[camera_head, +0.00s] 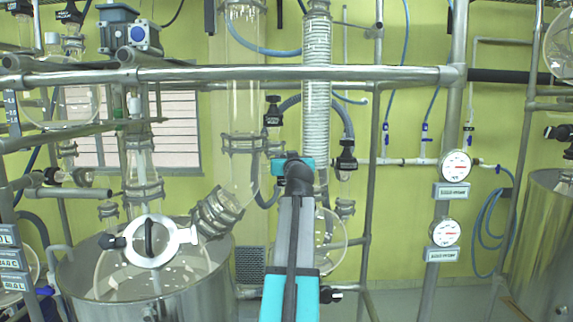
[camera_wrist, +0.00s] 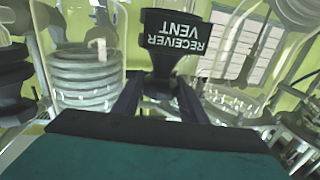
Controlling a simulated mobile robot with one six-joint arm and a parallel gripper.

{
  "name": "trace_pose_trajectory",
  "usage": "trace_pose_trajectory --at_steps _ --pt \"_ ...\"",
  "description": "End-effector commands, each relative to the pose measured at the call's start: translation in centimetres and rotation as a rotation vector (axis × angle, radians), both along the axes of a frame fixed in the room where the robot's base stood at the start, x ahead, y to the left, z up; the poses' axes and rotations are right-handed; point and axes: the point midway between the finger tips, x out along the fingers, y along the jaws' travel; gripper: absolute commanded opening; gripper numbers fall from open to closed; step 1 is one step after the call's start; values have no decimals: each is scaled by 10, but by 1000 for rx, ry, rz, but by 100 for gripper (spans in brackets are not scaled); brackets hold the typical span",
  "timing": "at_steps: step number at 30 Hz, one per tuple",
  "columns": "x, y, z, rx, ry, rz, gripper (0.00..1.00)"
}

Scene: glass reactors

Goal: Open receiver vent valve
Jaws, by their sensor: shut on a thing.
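The receiver vent valve shows in the wrist view as a black handle (camera_wrist: 174,58) with the white words RECEIVER VENT, upside down in the picture. The two dark fingers of my gripper (camera_wrist: 160,92) are shut on the narrow lower part of this handle, one on each side. The valve body behind the handle is hidden. In the head view my arm reaches up the middle, with its teal wrist (camera_head: 291,168) in front of the glassware. My fingertips are not clear there, and I cannot tell how far the handle is turned.
Black valves stand close by, one left (camera_head: 272,112) and one right (camera_head: 345,158) of my wrist. A coiled glass condenser (camera_head: 317,90) is just behind. A steel rail (camera_head: 230,74) crosses above. A steel vessel (camera_head: 150,285) stands at left; gauges (camera_head: 455,166) hang at right.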

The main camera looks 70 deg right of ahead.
Motion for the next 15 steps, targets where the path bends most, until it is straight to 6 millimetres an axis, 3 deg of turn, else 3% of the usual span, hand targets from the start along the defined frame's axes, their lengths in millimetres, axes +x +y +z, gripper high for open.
trace_pose_trajectory --at_steps 15 --pt "-1 -1 -4 0 2 71 19"
